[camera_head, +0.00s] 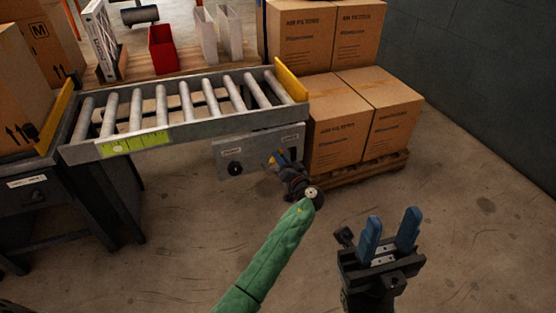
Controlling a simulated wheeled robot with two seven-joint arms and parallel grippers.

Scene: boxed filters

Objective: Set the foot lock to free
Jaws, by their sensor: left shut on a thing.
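A grey control panel (258,152) hangs below the front right of the roller conveyor. A black round knob (235,168) shows on its left half, clear of my grippers. My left gripper (274,160), at the end of the green-sleeved arm, is at the panel's right half, under a small label. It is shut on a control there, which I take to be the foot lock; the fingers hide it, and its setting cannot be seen. The labels are too small to read. My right gripper (391,234) is open and empty, above bare floor at the lower right, with blue fingers apart.
The roller conveyor (150,139) has yellow end plates. Stacked air filter cartons (337,133) stand on a wooden pallet (367,173), close to the panel's right. A red bin (162,50) stands behind the conveyor. The floor at the right is free.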

